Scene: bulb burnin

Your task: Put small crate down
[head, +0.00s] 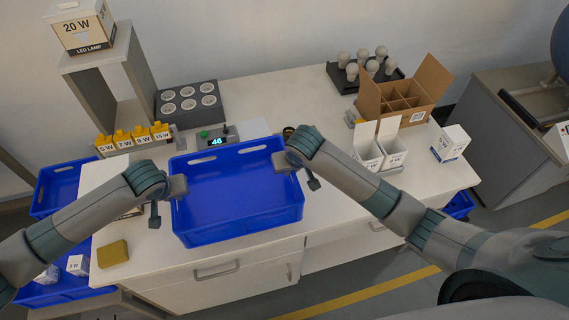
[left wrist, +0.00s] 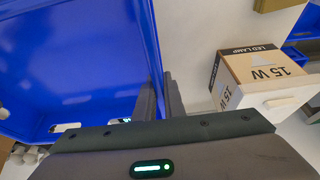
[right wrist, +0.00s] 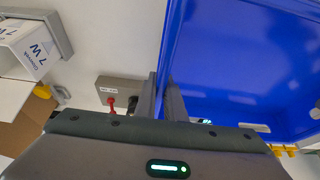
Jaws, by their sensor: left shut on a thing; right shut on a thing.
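The small blue crate (head: 236,190) is empty and held between my two grippers in the head view, over the front of the white table. My left gripper (head: 176,187) is shut on its left wall; the left wrist view shows the fingers (left wrist: 160,98) either side of the crate wall (left wrist: 80,75). My right gripper (head: 284,162) is shut on its right wall; the right wrist view shows the fingers (right wrist: 165,98) on the wall of the crate (right wrist: 240,60). Whether the crate's underside touches the table cannot be told.
Behind the crate stand a display box (head: 216,140) reading 46 and a grey socket block (head: 188,102). White cartons (head: 380,152) and an open divided box (head: 405,98) stand right. A yellow sponge (head: 112,253) lies front left. A 15 W box (left wrist: 255,75) sits left of the crate.

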